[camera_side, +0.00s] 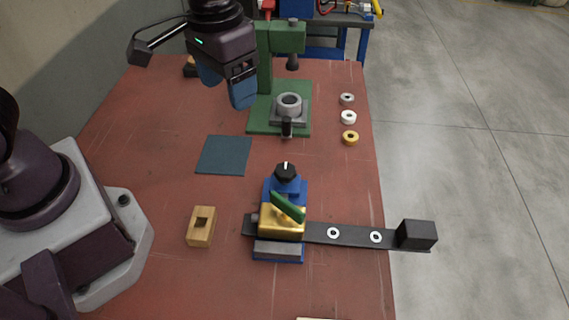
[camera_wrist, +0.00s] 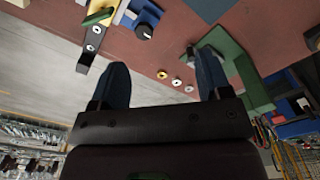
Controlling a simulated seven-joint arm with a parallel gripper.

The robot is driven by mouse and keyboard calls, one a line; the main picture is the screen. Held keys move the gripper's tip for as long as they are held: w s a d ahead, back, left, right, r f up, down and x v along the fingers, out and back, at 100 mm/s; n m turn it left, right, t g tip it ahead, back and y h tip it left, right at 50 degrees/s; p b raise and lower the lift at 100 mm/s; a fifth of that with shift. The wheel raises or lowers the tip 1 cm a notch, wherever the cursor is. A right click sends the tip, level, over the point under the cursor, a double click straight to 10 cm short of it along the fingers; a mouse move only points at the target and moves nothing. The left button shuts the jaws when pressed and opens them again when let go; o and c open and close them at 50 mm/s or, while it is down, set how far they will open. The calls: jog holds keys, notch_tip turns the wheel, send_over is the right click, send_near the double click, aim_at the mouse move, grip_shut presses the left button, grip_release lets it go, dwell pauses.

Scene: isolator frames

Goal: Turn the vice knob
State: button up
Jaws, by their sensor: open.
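The vice (camera_side: 279,245) is blue with a grey front jaw and stands on the red table. Its black knob (camera_side: 286,174) with a white mark sits on top at the back. A gold block (camera_side: 283,221) with a green bar (camera_side: 287,207) sits at the vice. The knob also shows at the top of the wrist view (camera_wrist: 144,31). My gripper (camera_side: 226,92) is open and empty, with blue fingers, high above the table beyond the knob and to its left, beside the green press. In the wrist view my two fingers (camera_wrist: 160,82) are spread wide with nothing between them.
A black bar (camera_side: 353,235) with two white rings and a black end block (camera_side: 416,234) runs right from the vice. A green press (camera_side: 266,110), three rings (camera_side: 348,117), a dark mat (camera_side: 223,155) and a wooden block (camera_side: 201,227) are on the table (camera_side: 170,130).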

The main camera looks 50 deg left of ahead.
aim_at(285, 170)
jog(key=w+d+f+n, duration=0.5)
jog(key=w+f+n, duration=0.1)
jog(key=w, duration=0.1)
notch_tip(285, 170, down, 13)
jog(key=shift+s+f, duration=0.1)
jog(key=c, duration=0.9)
